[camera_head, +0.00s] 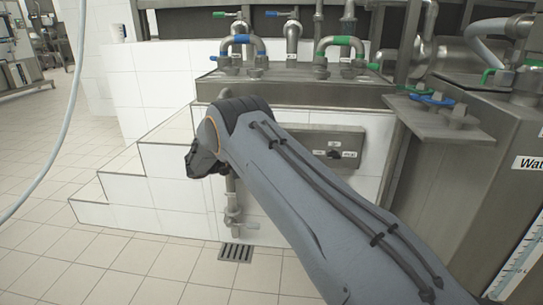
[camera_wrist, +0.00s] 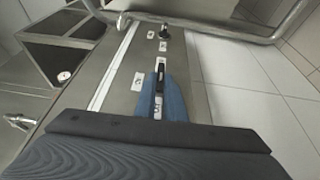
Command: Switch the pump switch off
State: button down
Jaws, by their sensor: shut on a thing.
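In the wrist view, my gripper (camera_wrist: 160,75) has its two blue fingers closed around a narrow black switch handle (camera_wrist: 159,78) on a grey steel control panel (camera_wrist: 126,100). Small white label plates lie before and beyond this handle; their writing is too small to read, so I cannot confirm from the label that it is the pump switch. In the head view, the panel (camera_head: 350,136) is on the white tiled block, partly covered by my arm. My fingers and the held switch are hidden there behind my arm.
A second black knob (camera_wrist: 164,33) stands farther along the panel; it also shows in the head view (camera_head: 333,154). A bent steel pipe (camera_wrist: 205,27) crosses beyond the panel end. Valves with blue and green handles (camera_head: 341,41) stand above. Tiled steps (camera_head: 120,185) are left.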

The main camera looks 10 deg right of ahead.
jog(key=c, duration=1.8)
grip_release()
jog(key=shift+c, duration=0.2)
jog(key=a, duration=0.7)
jog(key=shift+s+a, duration=0.35)
jog(key=shift+f, duration=0.1)
